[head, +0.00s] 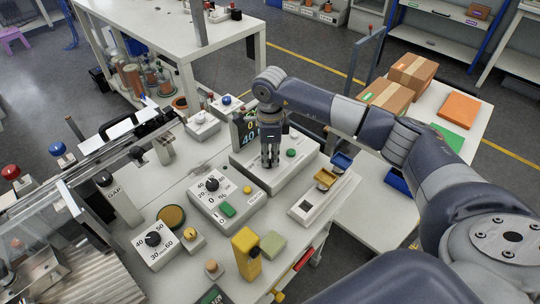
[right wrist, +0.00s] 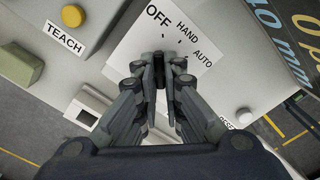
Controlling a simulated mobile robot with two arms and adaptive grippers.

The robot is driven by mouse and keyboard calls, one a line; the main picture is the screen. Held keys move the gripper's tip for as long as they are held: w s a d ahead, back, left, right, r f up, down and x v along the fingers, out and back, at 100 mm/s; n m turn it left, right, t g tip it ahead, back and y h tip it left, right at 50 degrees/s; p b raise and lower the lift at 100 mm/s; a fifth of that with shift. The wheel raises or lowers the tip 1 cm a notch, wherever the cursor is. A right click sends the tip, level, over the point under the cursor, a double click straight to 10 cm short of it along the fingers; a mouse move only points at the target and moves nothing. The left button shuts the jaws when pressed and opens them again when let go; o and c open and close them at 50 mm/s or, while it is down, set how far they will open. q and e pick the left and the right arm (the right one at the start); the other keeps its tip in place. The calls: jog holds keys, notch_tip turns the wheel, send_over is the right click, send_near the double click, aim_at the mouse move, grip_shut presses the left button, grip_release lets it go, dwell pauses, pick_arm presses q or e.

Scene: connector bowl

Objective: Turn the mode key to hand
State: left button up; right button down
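The mode plate (right wrist: 207,40) is white, with OFF, HAND and AUTO printed around its top; it is on a pale control box (head: 245,162) at the middle of the bench in the head view. My right gripper (head: 270,163) points down over this box. In the right wrist view its fingers (right wrist: 161,75) are close together at the plate, below the OFF and HAND marks. The mode key (right wrist: 159,66) shows only as a dark sliver between the fingertips, mostly hidden; its pointing direction cannot be read. My left gripper is not in view.
A green button (head: 291,153) is right of the gripper, and a display (head: 247,129) stands behind. A dial box (head: 226,205) with a yellow TEACH button (head: 248,189) is in front.

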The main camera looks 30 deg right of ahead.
aim_at(270, 160)
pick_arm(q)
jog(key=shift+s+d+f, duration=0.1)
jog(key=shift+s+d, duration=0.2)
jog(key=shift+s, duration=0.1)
pick_arm(e)
jog(key=m+b, duration=0.1)
jog(key=m, duration=0.3)
jog(key=shift+m, duration=0.3)
pick_arm(q)
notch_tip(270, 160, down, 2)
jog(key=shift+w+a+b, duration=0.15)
jog(key=shift+b, duration=0.45)
pick_arm(e)
jog(key=m, duration=0.4)
jog(key=shift+s+a, duration=0.1)
jog(key=c, duration=1.7)
grip_release()
notch_tip(270, 160, up, 12)
jog(key=shift+r, duration=0.1)
